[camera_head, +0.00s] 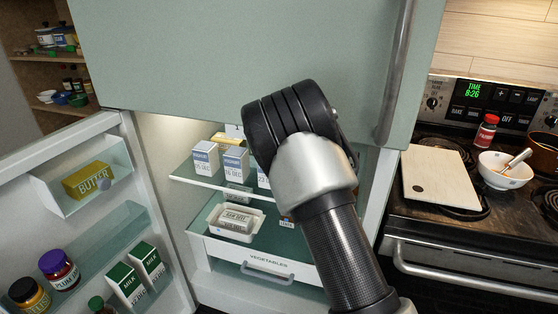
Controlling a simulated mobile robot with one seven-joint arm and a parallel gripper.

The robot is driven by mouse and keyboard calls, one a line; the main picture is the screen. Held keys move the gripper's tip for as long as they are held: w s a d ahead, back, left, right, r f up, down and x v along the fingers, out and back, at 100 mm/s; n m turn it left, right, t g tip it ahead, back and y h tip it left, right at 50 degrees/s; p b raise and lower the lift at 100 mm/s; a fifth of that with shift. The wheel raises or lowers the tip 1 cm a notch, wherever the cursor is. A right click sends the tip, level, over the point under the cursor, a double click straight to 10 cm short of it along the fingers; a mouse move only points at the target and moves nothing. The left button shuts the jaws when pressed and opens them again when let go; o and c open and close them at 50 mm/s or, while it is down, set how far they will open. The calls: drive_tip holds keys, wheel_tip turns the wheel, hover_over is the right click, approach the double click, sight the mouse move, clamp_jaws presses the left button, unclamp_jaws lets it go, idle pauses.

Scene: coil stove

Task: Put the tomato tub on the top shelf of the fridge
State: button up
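The fridge (178,207) stands open, its door (100,220) swung out to the left. Its top shelf (190,177) is glass and holds several white-and-blue dated cartons (205,160). A yellow item (232,139) lies behind them. I cannot pick out a tomato tub; my arm covers the right part of the fridge interior. My arm reaches up in front of the opening, with its black joint near the top shelf's height. My gripper is not visible, so its state and any load cannot be seen.
A white tray with a labelled pack (236,219) sits on the lower shelf, above the vegetables drawer (268,262). Door racks hold butter (88,181), jars (60,270) and milk cartons (126,284). The stove at right bears a cutting board (436,176), bowl (505,170) and red jar (486,132).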

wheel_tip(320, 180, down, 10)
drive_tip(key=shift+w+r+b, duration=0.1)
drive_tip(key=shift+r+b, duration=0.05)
drive_tip(key=shift+b, duration=0.45)
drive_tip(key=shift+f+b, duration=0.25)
drive_tip(key=shift+b, duration=0.05)
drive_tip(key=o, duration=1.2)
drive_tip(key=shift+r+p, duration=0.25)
drive_tip(key=shift+p, duration=0.05)
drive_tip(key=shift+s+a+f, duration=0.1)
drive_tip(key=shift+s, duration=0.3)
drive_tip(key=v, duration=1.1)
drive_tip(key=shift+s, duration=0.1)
